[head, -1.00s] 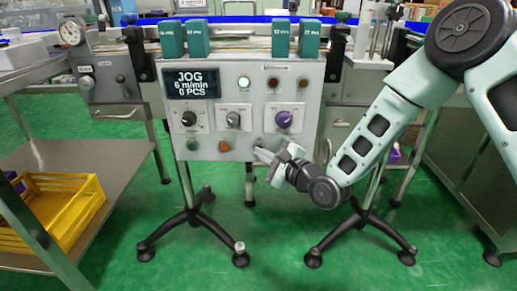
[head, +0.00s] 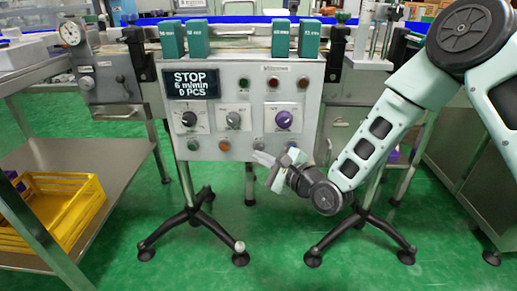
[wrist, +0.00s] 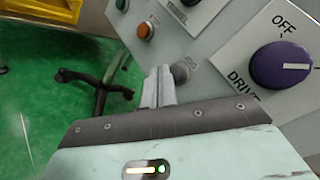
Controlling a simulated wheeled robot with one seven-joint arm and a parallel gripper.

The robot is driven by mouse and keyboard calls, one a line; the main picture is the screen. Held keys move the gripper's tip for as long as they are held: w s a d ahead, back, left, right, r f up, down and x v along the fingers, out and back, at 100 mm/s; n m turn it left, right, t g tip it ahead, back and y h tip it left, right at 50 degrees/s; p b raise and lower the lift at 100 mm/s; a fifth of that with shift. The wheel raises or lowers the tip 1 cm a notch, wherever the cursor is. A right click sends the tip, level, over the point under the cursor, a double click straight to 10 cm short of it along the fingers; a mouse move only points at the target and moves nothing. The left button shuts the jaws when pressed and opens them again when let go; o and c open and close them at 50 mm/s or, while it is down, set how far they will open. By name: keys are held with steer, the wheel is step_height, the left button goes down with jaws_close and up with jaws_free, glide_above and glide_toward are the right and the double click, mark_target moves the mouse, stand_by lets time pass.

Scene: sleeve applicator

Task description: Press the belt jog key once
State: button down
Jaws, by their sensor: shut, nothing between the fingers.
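The control panel (head: 243,118) stands ahead, its display (head: 192,84) reading STOP, 6 m/min, 0 PCS. The belt jog key, a small grey button, shows in the head view (head: 258,143) on the panel's lower row and in the wrist view (wrist: 181,71), beside a partly legible label. My gripper (head: 260,158) is shut and empty, just below the key in the head view. In the wrist view its fingertips (wrist: 159,72) are just left of the key; a small gap seems to show. The green lamp (head: 243,84) is unlit.
A green button (head: 194,146) and an orange button (head: 224,146) sit left of the key. A purple DRIVE/OFF knob (head: 284,120) is above right. A steel side table (head: 105,180) with a yellow crate (head: 85,205) stands left.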

steer(key=shift+s+a, duration=0.1)
steer(key=shift+s, duration=2.4)
